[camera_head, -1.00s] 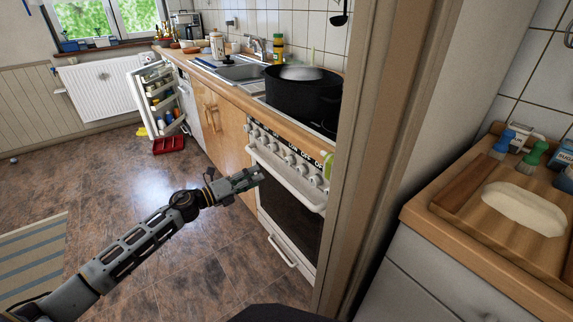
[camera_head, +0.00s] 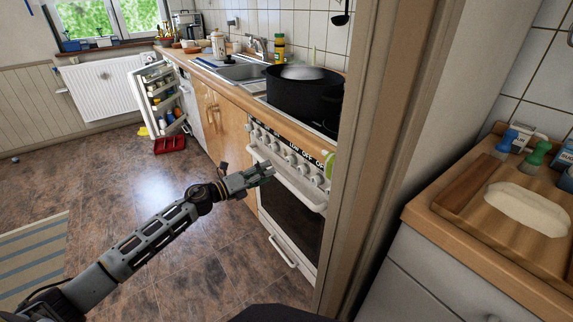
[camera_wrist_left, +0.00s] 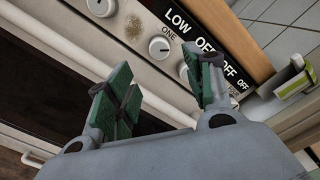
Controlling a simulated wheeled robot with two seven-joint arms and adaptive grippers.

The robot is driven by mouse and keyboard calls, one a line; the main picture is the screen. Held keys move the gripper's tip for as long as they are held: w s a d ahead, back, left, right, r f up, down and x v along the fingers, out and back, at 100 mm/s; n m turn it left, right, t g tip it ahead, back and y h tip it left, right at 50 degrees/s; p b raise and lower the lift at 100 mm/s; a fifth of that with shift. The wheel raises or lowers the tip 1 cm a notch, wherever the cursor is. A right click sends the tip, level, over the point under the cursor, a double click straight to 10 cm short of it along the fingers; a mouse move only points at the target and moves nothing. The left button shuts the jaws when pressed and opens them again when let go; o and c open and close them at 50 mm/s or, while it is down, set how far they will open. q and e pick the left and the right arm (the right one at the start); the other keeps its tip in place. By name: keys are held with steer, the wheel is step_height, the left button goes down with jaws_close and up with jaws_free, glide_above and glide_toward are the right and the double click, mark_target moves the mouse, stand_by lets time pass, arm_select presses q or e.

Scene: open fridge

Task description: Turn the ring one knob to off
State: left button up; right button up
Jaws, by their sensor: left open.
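The ring one knob (camera_wrist_left: 159,47) is a round white knob with a dark rim, next to the word ONE on the stove's front panel in the left wrist view. It shows between my left gripper's two green fingertips, beyond them. In the head view a row of white knobs runs along the stove front (camera_head: 290,157), but I cannot tell there which is ring one. My left gripper (camera_head: 262,171) is open and empty, just in front of the oven handle and below the knobs. It also shows in the left wrist view (camera_wrist_left: 158,66). My right gripper is not in view.
A black pot (camera_head: 303,95) stands on the stove. The white oven handle (camera_head: 290,182) runs below the knobs. Another knob (camera_wrist_left: 101,7) lies left of ring one. A door frame (camera_head: 385,150) stands right of the stove.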

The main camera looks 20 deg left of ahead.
mark_target(287, 163)
arm_select(q)
steer(key=shift+x, duration=2.8)
steer(key=shift+b+x, duration=0.35)
steer(key=shift+x, duration=1.15)
steer(key=shift+w+d, duration=0.3)
steer(key=shift+w, duration=0.15)
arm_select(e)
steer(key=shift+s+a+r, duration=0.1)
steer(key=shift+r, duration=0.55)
arm_select(q)
steer(key=c, duration=1)
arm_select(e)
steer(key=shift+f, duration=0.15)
